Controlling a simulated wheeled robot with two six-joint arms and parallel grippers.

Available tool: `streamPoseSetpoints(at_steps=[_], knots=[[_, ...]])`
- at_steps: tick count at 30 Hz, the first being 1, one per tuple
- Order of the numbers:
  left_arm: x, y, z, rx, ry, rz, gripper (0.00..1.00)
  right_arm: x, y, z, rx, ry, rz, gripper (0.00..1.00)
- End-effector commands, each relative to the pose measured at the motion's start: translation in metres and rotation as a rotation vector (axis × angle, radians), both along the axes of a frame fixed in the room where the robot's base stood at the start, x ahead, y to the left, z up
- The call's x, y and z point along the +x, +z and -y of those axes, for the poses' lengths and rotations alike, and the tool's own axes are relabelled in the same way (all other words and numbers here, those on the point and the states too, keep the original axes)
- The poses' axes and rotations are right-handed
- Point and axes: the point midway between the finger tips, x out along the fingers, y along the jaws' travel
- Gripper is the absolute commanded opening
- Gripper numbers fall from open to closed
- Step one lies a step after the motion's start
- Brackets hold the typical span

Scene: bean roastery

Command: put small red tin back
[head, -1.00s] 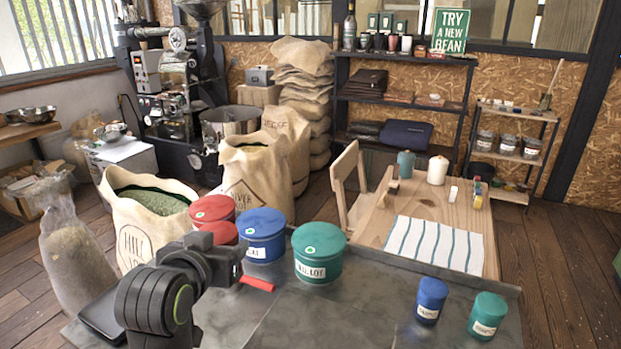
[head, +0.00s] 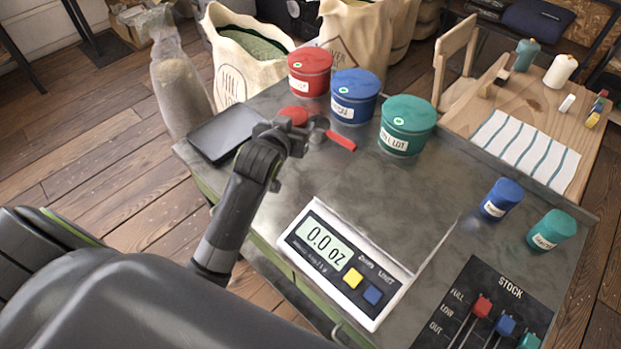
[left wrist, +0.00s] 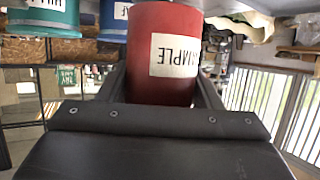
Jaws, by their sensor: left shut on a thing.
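The small red tin (head: 293,115) is at my left gripper (head: 300,131), in front of the large red tin in the head view. The left wrist view shows the red tin (left wrist: 170,25) between the two fingers, with an upside-down "SAMPLE" label. The gripper is shut on it. The gripper hides part of the tin in the head view, and I cannot tell whether its base touches the counter. A small blue tin (head: 501,198) and a small green tin (head: 551,230) stand at the counter's right side. My right gripper is out of view.
Large red (head: 310,72), blue (head: 354,97) and green (head: 407,126) tins stand along the counter's back. A flat red piece (head: 341,140) lies beside my gripper. The counter's middle is clear.

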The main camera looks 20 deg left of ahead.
Motion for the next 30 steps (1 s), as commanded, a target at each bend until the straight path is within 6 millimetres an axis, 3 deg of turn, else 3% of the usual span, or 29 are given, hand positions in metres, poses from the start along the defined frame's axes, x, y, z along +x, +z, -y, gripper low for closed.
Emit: streamPoseSetpoints(at_steps=[9,21,30], knots=[[-0.001,-0.054,-0.002,-0.001,0.002,-0.003,0.27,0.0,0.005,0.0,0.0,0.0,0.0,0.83],[-0.001,-0.099,-0.002,0.0,0.001,-0.001,0.27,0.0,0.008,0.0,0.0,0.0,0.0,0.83],[-0.001,-0.103,-0.002,0.0,0.0,0.003,0.27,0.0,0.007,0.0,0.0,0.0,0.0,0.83]])
